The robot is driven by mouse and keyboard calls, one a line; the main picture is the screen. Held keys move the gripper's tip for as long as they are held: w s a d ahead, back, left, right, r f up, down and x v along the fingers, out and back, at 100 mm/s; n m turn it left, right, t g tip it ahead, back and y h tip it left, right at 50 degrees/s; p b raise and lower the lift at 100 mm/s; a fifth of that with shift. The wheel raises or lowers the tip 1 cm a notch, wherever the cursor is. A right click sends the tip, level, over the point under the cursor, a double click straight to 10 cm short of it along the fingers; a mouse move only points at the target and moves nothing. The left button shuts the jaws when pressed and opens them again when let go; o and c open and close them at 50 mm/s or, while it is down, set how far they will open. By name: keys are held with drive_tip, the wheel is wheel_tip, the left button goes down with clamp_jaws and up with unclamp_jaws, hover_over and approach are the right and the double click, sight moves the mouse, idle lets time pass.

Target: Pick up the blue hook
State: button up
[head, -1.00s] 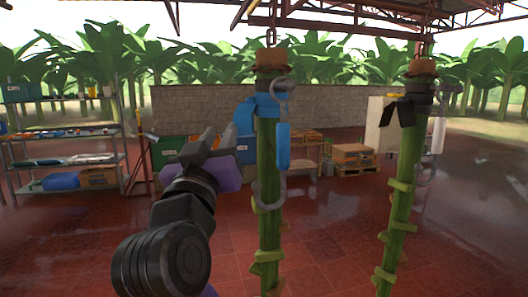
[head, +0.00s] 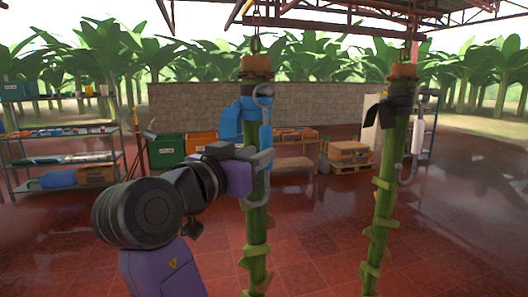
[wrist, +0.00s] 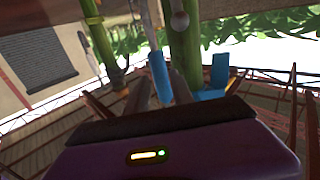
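The blue hook (head: 266,136) hangs at the left stem (head: 257,224). It has a grey metal curl at the top and a blue straight middle; its lower part is partly covered by my gripper. My gripper (head: 264,160) is at the hook's lower blue part, in front of the stem. In the wrist view, the blue bar of the hook (wrist: 160,76) lies between my two grey fingers (wrist: 160,90). The fingers look apart, with some gap beside the bar; contact is not clear.
A blue band (head: 232,122) is tied around the left stem near its top. A second stem (head: 388,190) hangs to the right with a black band (head: 385,108) and a white hook (head: 418,135). A shelf (head: 62,158) stands far left. The floor between is clear.

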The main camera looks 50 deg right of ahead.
sight(267, 170)
drive_tip(key=d, duration=0.2)
drive_tip(key=d+p, duration=0.1)
drive_tip(key=d, duration=0.1)
drive_tip(key=shift+w, duration=0.4)
clamp_jaws()
drive_tip(key=shift+r+b, duration=0.2)
drive_tip(key=shift+b, duration=0.1)
drive_tip(key=shift+s+a, duration=0.25)
drive_tip(key=shift+s, duration=0.05)
drive_tip(key=s+a+b, duration=0.3)
drive_tip(key=s+a, duration=0.6)
drive_tip(key=s, duration=0.5)
drive_tip(key=shift+s+a+b, duration=0.15)
drive_tip(key=shift+a+b, duration=0.2)
drive_tip(key=shift+b, duration=0.05)
drive_tip(key=shift+r, duration=0.2)
